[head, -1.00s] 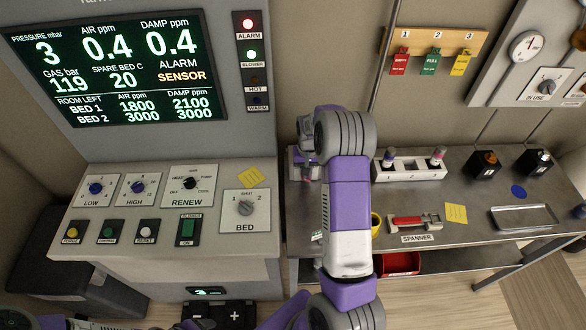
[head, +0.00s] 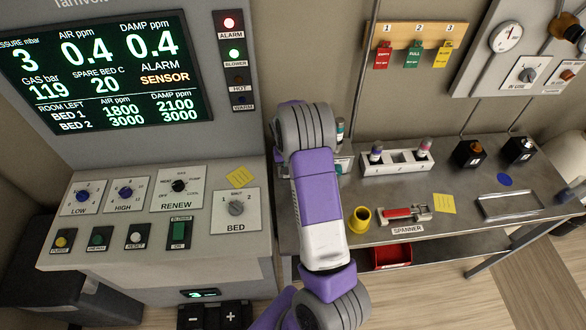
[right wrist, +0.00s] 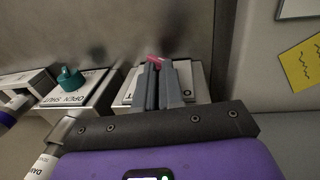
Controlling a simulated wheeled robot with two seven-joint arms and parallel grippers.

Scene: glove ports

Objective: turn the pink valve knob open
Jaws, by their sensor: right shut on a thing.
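The pink valve knob (right wrist: 154,61) shows in the right wrist view as a small pink piece at the tips of my right gripper (right wrist: 160,78). The gripper's two grey fingers are close together, shut on the knob and hiding most of it. A pale plate (right wrist: 128,92) lies under and around the fingers; its lettering is mostly covered. In the head view my right arm hides this knob and the gripper. A teal knob (right wrist: 70,78) stands to the left on a plate lettered OPEN and SHUT; it also shows in the head view (head: 340,131). My left gripper is out of view.
The metal bench (head: 450,190) carries a white rack (head: 398,164), a yellow cup (head: 359,220), a red spanner (head: 398,214) and a tray (head: 508,205). A grey control console (head: 110,240) stands to the left. A red bin (head: 390,255) sits below the bench.

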